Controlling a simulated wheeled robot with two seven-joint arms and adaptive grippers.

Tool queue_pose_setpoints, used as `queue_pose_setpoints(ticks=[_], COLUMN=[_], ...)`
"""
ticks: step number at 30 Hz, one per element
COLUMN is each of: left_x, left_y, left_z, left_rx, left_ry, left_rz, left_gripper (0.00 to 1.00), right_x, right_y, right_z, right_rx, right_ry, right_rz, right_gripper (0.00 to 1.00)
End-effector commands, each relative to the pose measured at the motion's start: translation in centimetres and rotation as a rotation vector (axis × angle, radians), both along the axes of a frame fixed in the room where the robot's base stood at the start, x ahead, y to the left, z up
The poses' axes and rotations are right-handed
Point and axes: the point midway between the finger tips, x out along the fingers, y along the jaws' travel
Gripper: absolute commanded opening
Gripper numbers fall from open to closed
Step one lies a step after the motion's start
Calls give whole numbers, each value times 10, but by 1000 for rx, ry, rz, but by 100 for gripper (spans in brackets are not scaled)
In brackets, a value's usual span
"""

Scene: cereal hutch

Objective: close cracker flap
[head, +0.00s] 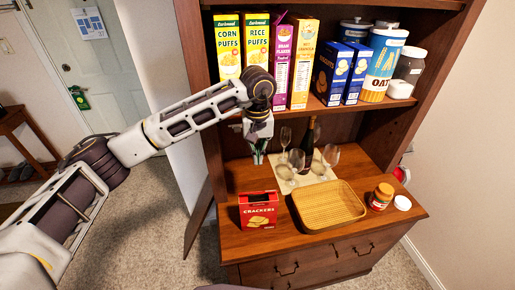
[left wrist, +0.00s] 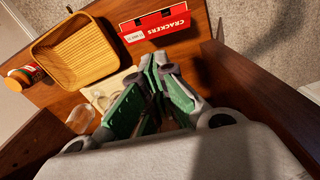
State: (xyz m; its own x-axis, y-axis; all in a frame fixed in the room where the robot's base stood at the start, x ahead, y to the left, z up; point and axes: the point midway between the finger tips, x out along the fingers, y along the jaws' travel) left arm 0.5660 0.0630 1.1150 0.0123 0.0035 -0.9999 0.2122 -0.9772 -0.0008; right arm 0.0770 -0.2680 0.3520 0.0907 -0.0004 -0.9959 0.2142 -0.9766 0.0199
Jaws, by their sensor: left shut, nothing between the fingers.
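The red cracker box (head: 259,215) stands on the hutch counter at the front left, its labelled face toward me. It also shows at the top of the left wrist view (left wrist: 160,24). A narrow red edge runs along its top, but the flap is too small to make out clearly, and I cannot tell its angle. My left gripper (head: 258,158) points down above the counter, behind and above the box, apart from it. In the left wrist view its green-padded fingers (left wrist: 152,72) are together and empty, with their tips just below the box. My right gripper is not in view.
A wicker basket (head: 328,207) sits right of the box. Wine glasses (head: 297,160) and a dark bottle (head: 307,145) stand on a cloth behind. A jar (head: 381,196) stands at the right. Cereal boxes (head: 228,48) and canisters (head: 383,65) fill the shelf above.

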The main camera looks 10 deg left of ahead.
Motion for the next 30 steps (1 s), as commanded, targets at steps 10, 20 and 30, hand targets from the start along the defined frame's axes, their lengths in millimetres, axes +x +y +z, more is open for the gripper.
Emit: queue_pose_setpoints(ticks=[10,20,30], left_x=[0,-7,-24], left_y=[0,-2,-5], left_z=[-41,-73,-91], left_rx=[-1,0,0], left_ry=[3,2,1], left_rz=[-1,-3,-1], left_gripper=[0,0,0], right_x=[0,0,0], right_y=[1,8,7], right_z=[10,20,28], right_rx=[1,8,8], right_ry=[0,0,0], right_rz=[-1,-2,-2], right_gripper=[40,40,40])
